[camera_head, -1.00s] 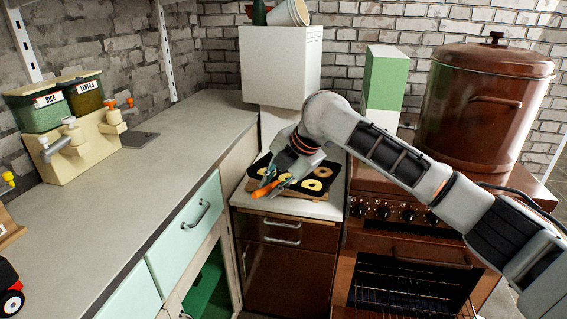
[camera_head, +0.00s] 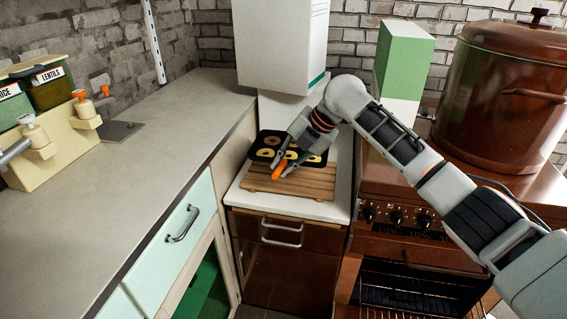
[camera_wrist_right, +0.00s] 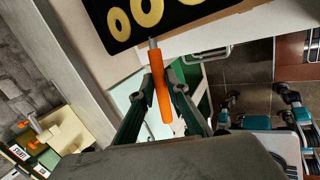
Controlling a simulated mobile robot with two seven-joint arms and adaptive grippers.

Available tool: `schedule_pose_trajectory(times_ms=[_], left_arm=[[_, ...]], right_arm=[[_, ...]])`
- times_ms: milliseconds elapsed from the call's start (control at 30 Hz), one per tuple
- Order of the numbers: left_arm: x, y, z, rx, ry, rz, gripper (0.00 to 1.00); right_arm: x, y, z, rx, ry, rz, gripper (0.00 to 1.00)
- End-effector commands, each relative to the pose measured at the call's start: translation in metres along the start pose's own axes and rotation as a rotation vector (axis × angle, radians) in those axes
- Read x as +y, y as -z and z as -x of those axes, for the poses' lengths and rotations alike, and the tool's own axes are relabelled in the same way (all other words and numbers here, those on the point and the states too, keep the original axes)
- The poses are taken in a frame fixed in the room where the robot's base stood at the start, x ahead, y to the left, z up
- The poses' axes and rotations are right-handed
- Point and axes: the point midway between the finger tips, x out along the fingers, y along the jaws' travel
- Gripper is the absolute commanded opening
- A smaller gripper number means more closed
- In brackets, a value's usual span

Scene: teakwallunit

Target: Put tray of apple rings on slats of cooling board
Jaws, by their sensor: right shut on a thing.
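A black tray (camera_head: 262,141) with several pale apple rings sits at the far side of the small counter in the head view. Its orange handle (camera_head: 279,169) points toward me. My right gripper (camera_head: 284,164) is shut on this handle. The wrist view shows the handle (camera_wrist_right: 160,88) between the fingers and part of the tray (camera_wrist_right: 118,38). The wooden cooling board (camera_head: 300,183) shows its slats in front of the tray. The tray overlaps the board's far part in the picture; I cannot tell whether it touches. My left gripper is out of view.
A white box (camera_head: 280,50) hangs or stands behind the tray. A green-and-white box (camera_head: 402,65) and a large brown pot (camera_head: 505,95) stand to the right, by the stove (camera_head: 400,215). The long grey counter (camera_head: 130,185) at left is mostly clear.

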Motion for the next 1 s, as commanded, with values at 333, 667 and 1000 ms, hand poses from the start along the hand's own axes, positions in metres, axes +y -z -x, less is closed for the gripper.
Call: schedule_pose_trajectory(times_ms=[333,667,1000], left_arm=[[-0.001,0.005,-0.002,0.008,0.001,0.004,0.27],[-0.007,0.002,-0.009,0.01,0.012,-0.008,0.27],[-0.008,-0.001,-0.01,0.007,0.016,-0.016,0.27]], right_arm=[[-0.009,0.0,-0.012,-0.016,-0.022,-0.005,0.0],[-0.028,0.0,-0.043,-0.015,-0.022,-0.006,0.0],[-0.041,0.0,-0.063,-0.016,-0.022,-0.005,0.0]])
